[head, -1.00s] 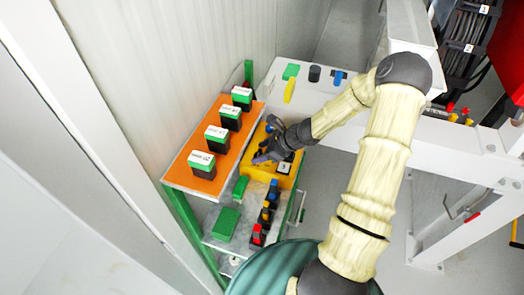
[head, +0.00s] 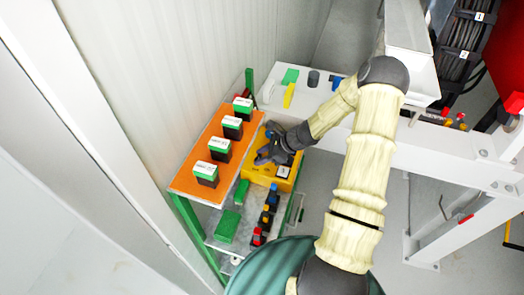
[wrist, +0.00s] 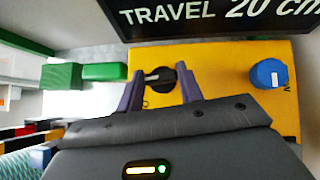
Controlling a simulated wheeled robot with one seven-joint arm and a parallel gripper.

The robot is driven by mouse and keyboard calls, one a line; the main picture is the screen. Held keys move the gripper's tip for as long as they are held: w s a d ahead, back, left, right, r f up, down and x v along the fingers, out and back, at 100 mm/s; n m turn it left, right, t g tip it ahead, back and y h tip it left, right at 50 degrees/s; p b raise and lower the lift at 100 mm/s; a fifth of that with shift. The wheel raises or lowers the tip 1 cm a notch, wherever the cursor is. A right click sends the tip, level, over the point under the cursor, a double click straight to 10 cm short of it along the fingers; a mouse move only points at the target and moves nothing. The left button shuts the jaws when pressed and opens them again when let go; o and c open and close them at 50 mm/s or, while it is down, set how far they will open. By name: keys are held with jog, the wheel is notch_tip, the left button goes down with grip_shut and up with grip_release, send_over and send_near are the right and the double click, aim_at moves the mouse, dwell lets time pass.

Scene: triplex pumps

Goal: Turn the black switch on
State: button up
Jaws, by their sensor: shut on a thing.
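The black switch (wrist: 161,79) is a round knob with a raised grip bar on the yellow box. In the wrist view it sits between the two purple fingers of my gripper (wrist: 161,88), which are shut on it. In the head view my gripper (head: 263,159) is over the yellow box (head: 259,173), and it hides the switch there. Markings near the knob are partly covered by the fingers, so the switch's setting cannot be told.
A blue knob (wrist: 268,73) is on the same yellow face, to the right. A black sign (wrist: 215,16) lies beyond it. An orange shelf (head: 190,180) with several green-and-black blocks stands to the left. Green blocks (head: 227,226) and several colored buttons are nearer.

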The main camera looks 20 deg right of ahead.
jog(key=shift+w+r+n+g+p, duration=0.15)
jog(key=shift+n+g+p, duration=0.45)
jog(key=shift+n+p, duration=0.3)
jog(key=n+g, duration=0.2)
jog(key=shift+w+f+n+y+b, duration=0.15)
jog(key=shift+f+n+y+b, duration=0.1)
jog(key=shift+n+y+b, duration=0.15)
jog(key=n+g+b, duration=0.1)
jog(key=n+g, duration=0.1)
jog(key=shift+w+n+b, duration=0.1)
jog(key=shift+n+b, duration=0.2)
jog(key=shift+w+r+n+g+h+b, duration=0.1)
jog(key=shift+n+g+h+b, duration=0.4)
jog(key=shift+n+g+b, duration=0.6)
jog(key=shift+n, duration=0.4)
jog(key=o, duration=1)
jog(key=shift+r+p, duration=0.1)
jog(key=shift+p, duration=0.2)
